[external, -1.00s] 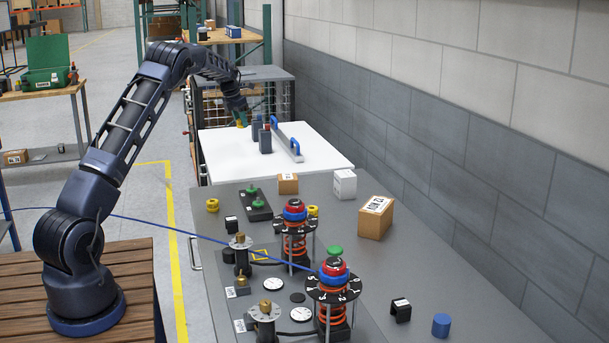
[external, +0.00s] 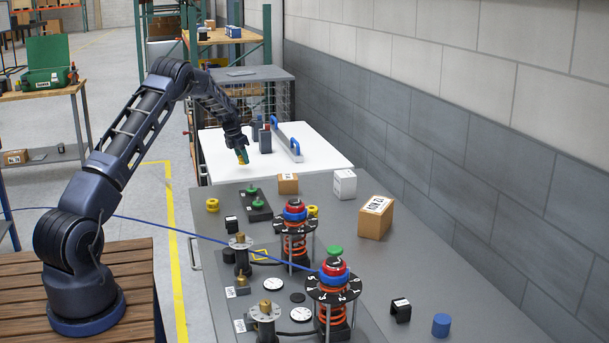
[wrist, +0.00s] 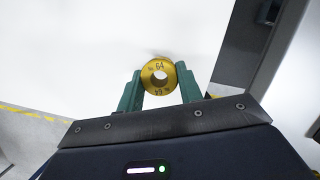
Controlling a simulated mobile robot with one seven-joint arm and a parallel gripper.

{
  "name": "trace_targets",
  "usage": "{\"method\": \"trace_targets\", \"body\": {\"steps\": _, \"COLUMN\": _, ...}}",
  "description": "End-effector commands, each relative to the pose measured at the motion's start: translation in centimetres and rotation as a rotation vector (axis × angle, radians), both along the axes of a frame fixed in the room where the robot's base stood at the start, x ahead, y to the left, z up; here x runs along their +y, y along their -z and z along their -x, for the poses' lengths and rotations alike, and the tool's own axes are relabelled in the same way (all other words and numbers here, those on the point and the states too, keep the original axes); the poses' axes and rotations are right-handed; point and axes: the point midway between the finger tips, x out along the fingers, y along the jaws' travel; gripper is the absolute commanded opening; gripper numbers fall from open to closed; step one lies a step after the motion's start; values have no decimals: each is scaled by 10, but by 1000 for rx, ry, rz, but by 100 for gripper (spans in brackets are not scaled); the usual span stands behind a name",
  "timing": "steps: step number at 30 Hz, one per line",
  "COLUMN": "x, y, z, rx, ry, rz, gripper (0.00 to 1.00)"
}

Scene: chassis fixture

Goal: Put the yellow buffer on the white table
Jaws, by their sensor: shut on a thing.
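My gripper (external: 242,156) is over the white table (external: 220,171) in the external view. In the wrist view my gripper (wrist: 159,85) has its two green fingers shut on the yellow buffer (wrist: 159,67), a ring with a center hole and "64" printed on its face. The white table (wrist: 90,50) fills most of the background there. In the external view the buffer is small and mostly hidden by the fingers. It appears a little above the tabletop; the exact gap is hard to tell.
A long bar with blue handles (external: 288,140) and a dark block (external: 265,141) stand on the white table to the right of my gripper. The table's front left part is clear. Small boxes (external: 288,183) stand near the bench's far edge.

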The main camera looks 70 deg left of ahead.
Motion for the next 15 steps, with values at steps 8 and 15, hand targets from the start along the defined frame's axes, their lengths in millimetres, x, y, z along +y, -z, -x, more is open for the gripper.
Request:
{"method": "trace_targets", "body": {"steps": 8, "x": 0, "y": 29, "z": 0, "rx": 0, "ry": 0, "rz": 0, "gripper": 14}}
{"method": "trace_targets", "body": {"steps": 15, "x": 0, "y": 29, "z": 0, "rx": 0, "ry": 0, "rz": 0, "gripper": 14}}
